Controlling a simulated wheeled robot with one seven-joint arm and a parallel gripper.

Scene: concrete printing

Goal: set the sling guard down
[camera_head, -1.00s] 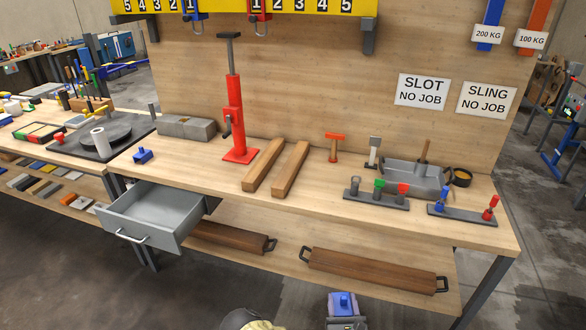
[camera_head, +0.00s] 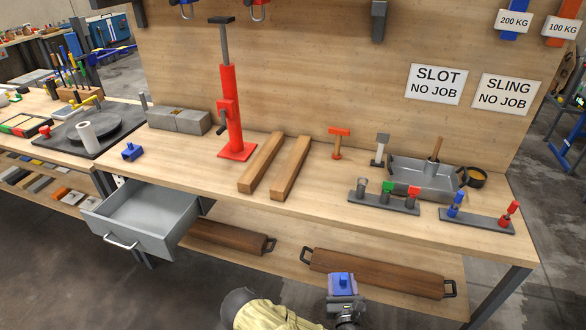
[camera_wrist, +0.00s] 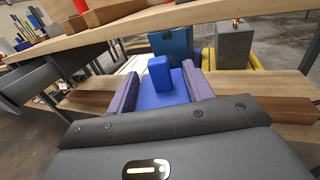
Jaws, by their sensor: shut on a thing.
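The sling guard (camera_wrist: 168,93), a blue block with an upright tab, sits between the two purplish fingers of my gripper (camera_wrist: 162,88) in the wrist view. In the head view the blue guard (camera_head: 343,279) shows at the bottom, with my gripper (camera_head: 342,291) around it. My gripper is shut on it and holds it in front of the bench, apart from the worktop. The guard's underside is hidden. A similar small blue piece (camera_head: 132,151) stands on the worktop (camera_head: 205,165) at the left, above the open drawer.
The open grey drawer (camera_head: 123,239) juts out from the bench front. Two timber bars (camera_head: 289,168) and a red jack (camera_head: 232,110) stand mid-bench. Peg racks (camera_head: 384,203) and a grey tray (camera_head: 420,178) fill the right. Handled wooden beams (camera_head: 375,273) lie on the lower shelf.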

